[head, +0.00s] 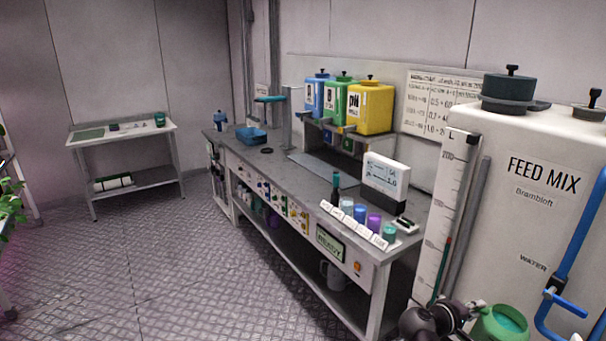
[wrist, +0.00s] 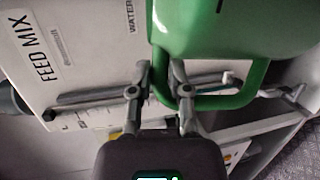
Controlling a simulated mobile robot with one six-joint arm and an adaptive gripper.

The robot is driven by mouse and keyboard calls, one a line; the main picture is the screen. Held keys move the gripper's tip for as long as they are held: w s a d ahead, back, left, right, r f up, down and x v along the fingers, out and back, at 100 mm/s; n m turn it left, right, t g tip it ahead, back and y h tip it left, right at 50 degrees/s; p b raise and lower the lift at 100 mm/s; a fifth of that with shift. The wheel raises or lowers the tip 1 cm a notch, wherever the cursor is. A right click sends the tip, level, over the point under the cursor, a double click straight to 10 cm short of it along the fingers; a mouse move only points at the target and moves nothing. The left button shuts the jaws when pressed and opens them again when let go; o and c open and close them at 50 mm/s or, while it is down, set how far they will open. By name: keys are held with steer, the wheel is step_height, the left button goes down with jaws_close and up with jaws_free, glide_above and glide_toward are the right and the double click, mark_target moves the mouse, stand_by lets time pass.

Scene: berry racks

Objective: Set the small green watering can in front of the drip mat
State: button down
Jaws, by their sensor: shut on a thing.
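The green watering can (head: 503,325) is at the bottom right of the head view, partly cut off by the frame edge. It fills the top of the wrist view (wrist: 225,40). My gripper (wrist: 162,80) is shut on its green handle, with one finger on each side. In the head view, my dark gripper (head: 458,312) shows just left of the can, in front of the feed tank. A flat green mat (head: 89,133) lies on the small side table at the far left. A flat grey surface (head: 322,170) lies under the coloured dispensers; I cannot tell which is the drip mat.
The white feed tank (head: 545,150) with blue pipes (head: 575,240) stands close at the right. The long bench (head: 285,185) holds a blue tray (head: 251,136), small bottles and a display. The side table (head: 140,136) carries small items. The floor (head: 150,250) between is clear.

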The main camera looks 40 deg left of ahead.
steer(key=shift+r+p, duration=0.9)
steer(key=shift+r, duration=0.45)
steer(key=shift+a, duration=0.1)
